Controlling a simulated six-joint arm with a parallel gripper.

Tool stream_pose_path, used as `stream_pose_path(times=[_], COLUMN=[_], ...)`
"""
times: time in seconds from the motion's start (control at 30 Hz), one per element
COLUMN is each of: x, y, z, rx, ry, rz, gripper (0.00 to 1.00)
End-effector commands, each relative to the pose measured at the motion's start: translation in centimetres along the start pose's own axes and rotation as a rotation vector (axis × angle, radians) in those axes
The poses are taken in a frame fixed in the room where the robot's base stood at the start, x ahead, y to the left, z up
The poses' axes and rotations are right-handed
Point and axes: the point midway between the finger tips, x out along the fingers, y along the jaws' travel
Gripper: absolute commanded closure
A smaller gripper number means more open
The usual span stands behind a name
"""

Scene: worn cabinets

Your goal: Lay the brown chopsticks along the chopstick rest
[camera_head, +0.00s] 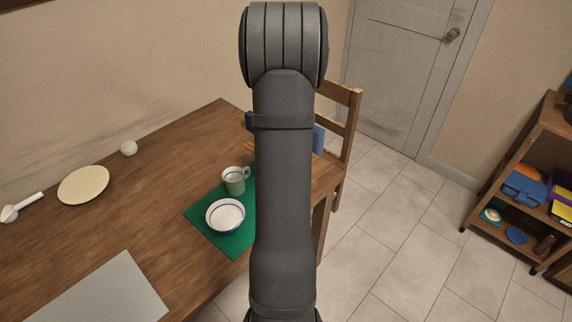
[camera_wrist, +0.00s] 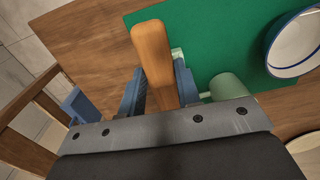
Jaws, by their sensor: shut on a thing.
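In the wrist view my gripper (camera_wrist: 157,84) is shut on the brown chopsticks (camera_wrist: 151,48), which show as one thick brown bar between the blue fingers. Their far end points to the top of the picture, over the edge of the green mat (camera_wrist: 200,28). A small pale green piece (camera_wrist: 178,53), perhaps the chopstick rest, shows just right of the chopsticks and is mostly hidden. I cannot tell whether they touch. In the head view my arm hides the gripper and most of this area.
A pale green mug (camera_head: 235,181) and a white blue-rimmed bowl (camera_head: 225,214) stand on the mat, right of the gripper in the wrist view. A wooden chair (camera_head: 345,115) stands close to the table's edge. A plate (camera_head: 84,185) lies farther left; the table between is clear.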

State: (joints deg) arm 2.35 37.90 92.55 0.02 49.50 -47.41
Motion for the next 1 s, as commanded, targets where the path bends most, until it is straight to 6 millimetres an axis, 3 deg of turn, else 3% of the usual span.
stream_pose_path(times=[0.7,1.0], x=[5.1,6.4], y=[0.0,0.0], z=[0.0,0.0], rx=[0.001,0.001], ry=[-0.002,-0.001], rz=[-0.002,-0.001], gripper=[0.93,0.93])
